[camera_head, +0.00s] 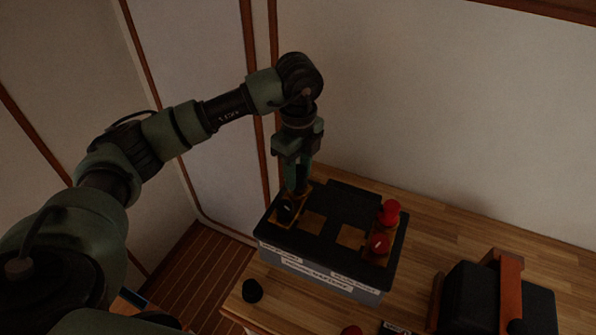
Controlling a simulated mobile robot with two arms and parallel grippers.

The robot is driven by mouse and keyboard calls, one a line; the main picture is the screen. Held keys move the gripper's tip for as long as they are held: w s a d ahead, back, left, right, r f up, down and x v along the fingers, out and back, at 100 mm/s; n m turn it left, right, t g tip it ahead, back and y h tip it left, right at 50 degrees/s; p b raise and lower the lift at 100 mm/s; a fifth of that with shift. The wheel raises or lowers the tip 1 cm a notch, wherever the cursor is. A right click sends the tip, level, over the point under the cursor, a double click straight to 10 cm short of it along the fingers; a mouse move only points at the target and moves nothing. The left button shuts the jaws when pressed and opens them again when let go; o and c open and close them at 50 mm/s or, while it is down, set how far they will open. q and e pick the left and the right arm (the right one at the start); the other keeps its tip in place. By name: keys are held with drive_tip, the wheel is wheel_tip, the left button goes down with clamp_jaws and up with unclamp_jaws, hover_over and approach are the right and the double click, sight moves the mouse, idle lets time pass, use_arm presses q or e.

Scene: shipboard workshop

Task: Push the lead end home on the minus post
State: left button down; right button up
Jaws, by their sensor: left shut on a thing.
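The battery (345,284) stands on the wooden bench, with a black top and a pale labelled front. My left gripper (297,187) points straight down over the back left part of its top and is shut on a dark thing. That thing is probably the lead end, but it is too dark to make out. A black round piece (287,209) sits just below and in front of the fingertips, on an orange patch at the battery's left, where the minus post seems to be. I cannot tell whether the held thing touches the post. My right gripper is out of view.
A loose black cap (252,291) lies on the bench (445,239) at front left, and a red one (351,330) at the bottom edge. A black case with a brown strap (511,290) stands at right.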

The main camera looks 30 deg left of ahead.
use_arm(q)
drive_tip(key=shift+f, duration=0.2)
idle(0.6)
drive_tip(key=shift+f+b, duration=0.55)
drive_tip(key=shift+b, duration=0.05)
idle(0.3)
drive_tip(key=c, duration=0.8)
unclamp_jaws()
drive_tip(key=shift+c, duration=0.2)
